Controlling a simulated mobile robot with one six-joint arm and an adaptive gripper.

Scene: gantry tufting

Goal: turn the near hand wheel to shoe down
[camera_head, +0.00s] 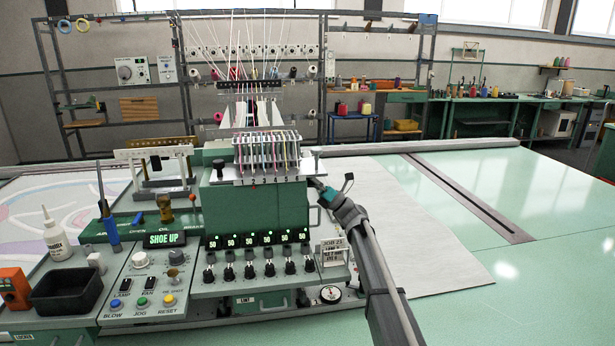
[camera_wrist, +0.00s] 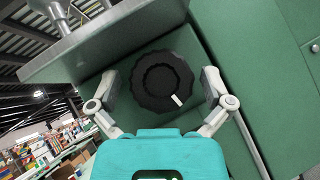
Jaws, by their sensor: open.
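The black hand wheel (camera_wrist: 152,75) shows in the wrist view on a green machine face. It has a scalloped rim, and a white mark sits at its lower right. My gripper (camera_wrist: 160,84) is open, with one finger on each side of the wheel. I see gaps between fingers and rim, and cannot tell if either touches. In the head view my gripper (camera_head: 321,190) is at the right side of the green machine head (camera_head: 255,207); the wheel is hidden there. The display (camera_head: 163,240) on the control panel reads SHOE UP.
A metal plate (camera_wrist: 100,38) juts out above the wheel in the wrist view. The pale green table (camera_head: 470,230) on the right is largely clear.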

